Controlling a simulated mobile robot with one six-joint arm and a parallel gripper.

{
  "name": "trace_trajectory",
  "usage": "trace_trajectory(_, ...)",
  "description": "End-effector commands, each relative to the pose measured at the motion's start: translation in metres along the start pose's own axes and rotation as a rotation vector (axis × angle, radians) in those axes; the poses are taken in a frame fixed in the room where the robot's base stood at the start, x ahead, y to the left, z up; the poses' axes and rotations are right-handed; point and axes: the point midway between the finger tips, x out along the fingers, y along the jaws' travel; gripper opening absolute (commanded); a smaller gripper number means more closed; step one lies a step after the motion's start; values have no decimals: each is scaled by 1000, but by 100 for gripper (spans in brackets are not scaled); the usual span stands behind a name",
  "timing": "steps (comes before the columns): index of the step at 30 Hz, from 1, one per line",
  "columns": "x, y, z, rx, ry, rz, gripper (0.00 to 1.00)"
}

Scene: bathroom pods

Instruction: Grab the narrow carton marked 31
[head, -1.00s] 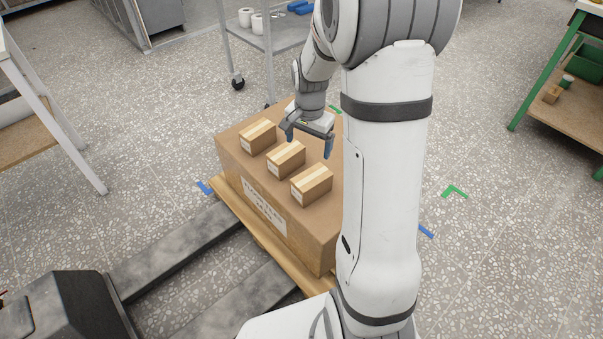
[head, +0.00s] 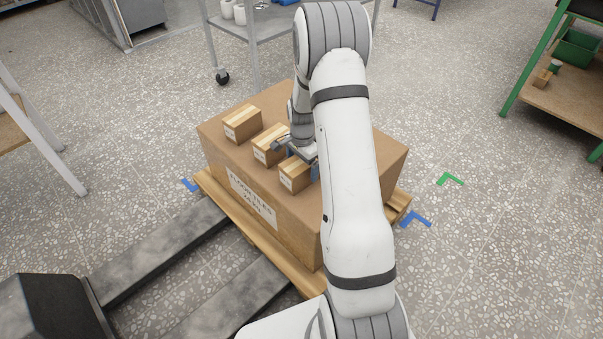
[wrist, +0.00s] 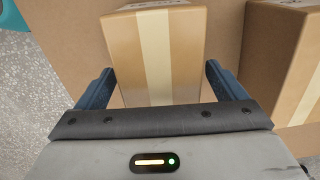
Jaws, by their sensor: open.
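Three small tan cartons with pale tape stand in a row on a large brown box (head: 357,160): a back-left one (head: 242,123), a middle one (head: 266,150) and a front-right one (head: 294,175). Their numbers are too small to read, so I cannot tell which is marked 31. My gripper (head: 300,154) is low over the row, partly hidden by my arm. In the wrist view its open fingers (wrist: 158,90) flank one carton (wrist: 155,55), apparently the front-right one. Another carton (wrist: 283,60) stands to the right, outside the fingers. Markings at the top edge are cut off.
The large box rests on a wooden pallet (head: 246,235) with dark forks on the left. A wheeled grey cart (head: 268,28) stands behind. A green-framed bench (head: 540,85) is at the right. Floor at the right is clear apart from corner marks.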

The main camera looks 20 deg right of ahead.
Motion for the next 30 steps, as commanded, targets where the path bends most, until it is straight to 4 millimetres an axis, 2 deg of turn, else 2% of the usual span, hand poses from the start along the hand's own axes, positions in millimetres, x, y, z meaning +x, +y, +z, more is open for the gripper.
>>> trace_trajectory(1,14,-1,1,-1,-1,2,91)
trace_trajectory(4,25,-1,1,-1,-1,2,91)
trace_trajectory(12,26,-1,1,-1,0,0,89)
trace_trajectory(30,26,-1,2,-3,0,1,40)
